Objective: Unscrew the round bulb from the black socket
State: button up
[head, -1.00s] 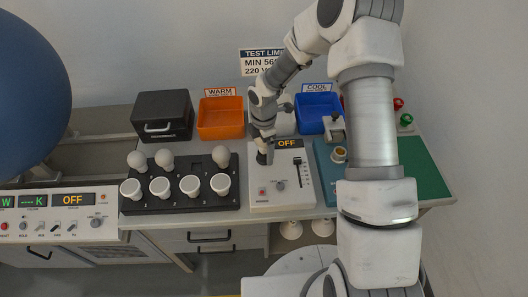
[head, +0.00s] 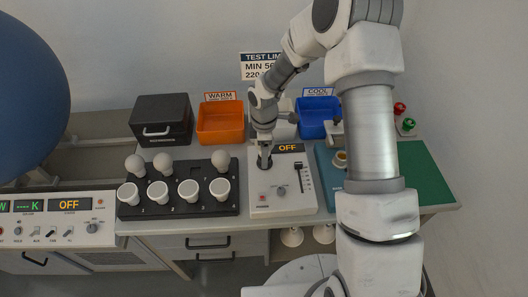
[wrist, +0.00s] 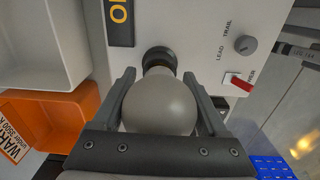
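The round bulb (wrist: 158,105) is a pale, frosted globe, large in the middle of the wrist view. Its narrow neck points at the black socket (wrist: 158,56) on the test panel. The globe covers part of the neck, so how deep it sits is hidden. My gripper (wrist: 160,74) has one finger on each side of the globe. The fingers lie very close to it, and I cannot tell whether they press on it. In the head view my gripper (head: 264,163) is at the socket on the white panel (head: 263,209), with the bulb mostly hidden.
Left of the panel, a black rack (head: 151,208) holds several bulbs. The orange WARM bin (head: 220,137) and the blue COOL bin (head: 318,103) stand behind, with a black box (head: 160,112) at the back left. The green mat (head: 425,180) at right has bare room.

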jog(key=shift+s, duration=0.15)
jog(key=c, duration=0.7)
jog(key=n+p, duration=0.2)
jog(key=n, duration=0.3)
jog(key=shift+s+r, duration=0.1)
jog(key=n+p, duration=0.2)
jog(key=n, duration=0.2)
jog(key=shift+d+n, duration=0.1)
jog(key=shift+n, duration=0.2)
jog(key=n+p, duration=0.4)
jog(key=n, duration=0.3)
jog(key=shift+s, duration=0.1)
jog(key=n+p, duration=0.2)
jog(key=n, duration=0.2)
jog(key=shift+d, duration=0.1)
jog(key=shift+f+n, duration=0.2)
jog(key=shift+n, duration=1)
jog(key=o, duration=1.2)
jog(key=shift+r, duration=0.1)
